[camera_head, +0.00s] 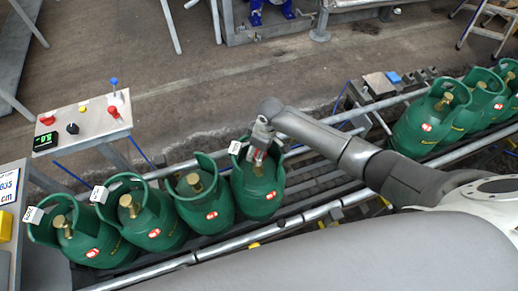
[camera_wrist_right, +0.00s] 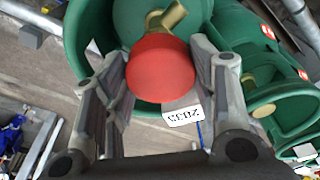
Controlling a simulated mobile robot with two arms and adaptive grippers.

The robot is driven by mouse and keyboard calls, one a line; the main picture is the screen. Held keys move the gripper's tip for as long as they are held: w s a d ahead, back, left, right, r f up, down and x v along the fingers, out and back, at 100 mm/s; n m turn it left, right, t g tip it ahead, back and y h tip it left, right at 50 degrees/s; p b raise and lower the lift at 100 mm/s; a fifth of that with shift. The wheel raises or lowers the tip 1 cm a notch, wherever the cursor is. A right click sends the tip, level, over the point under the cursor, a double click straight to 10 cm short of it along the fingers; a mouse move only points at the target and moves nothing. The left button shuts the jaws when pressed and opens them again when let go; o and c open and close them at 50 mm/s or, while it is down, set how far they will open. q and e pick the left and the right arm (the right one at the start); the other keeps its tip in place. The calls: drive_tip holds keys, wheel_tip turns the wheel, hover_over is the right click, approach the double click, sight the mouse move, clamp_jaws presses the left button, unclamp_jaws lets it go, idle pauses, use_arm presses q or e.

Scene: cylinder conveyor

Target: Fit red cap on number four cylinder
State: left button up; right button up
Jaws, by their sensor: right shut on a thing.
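The row on the left holds several green gas cylinders with brass valves. The rightmost of that row, fourth from the left, is the number four cylinder (camera_head: 258,200); it stands upright. My right gripper (camera_head: 258,156) is over its top, within its collar. In the right wrist view, the right gripper (camera_wrist_right: 160,85) is shut on the round red cap (camera_wrist_right: 160,70). The brass valve (camera_wrist_right: 168,17) shows just beyond the cap's edge; I cannot tell whether they touch. A white tag (camera_wrist_right: 184,115) with digits hangs on the collar. My left gripper is not in view.
Neighbouring cylinders (camera_head: 205,207) stand close on the left. More cylinders (camera_head: 428,125) stand on the conveyor at the right. Metal rails (camera_head: 220,253) run along the row. A control box (camera_head: 85,122) with buttons stands at the left.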

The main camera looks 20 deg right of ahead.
drive_tip(key=shift+p, duration=0.55)
idle(0.6)
drive_tip(key=shift+f+b, duration=1.65)
drive_tip(key=shift+f, duration=0.75)
drive_tip(key=o, duration=0.9)
drive_tip(key=shift+r, duration=0.1)
drive_tip(key=r, duration=0.4)
drive_tip(key=d+r, duration=0.1)
drive_tip(key=r, duration=0.3)
drive_tip(key=s+r, duration=0.1)
drive_tip(key=r, duration=0.3)
drive_tip(key=shift+s+d, duration=0.1)
drive_tip(key=shift+d, duration=0.05)
drive_tip(key=shift+f, duration=0.1)
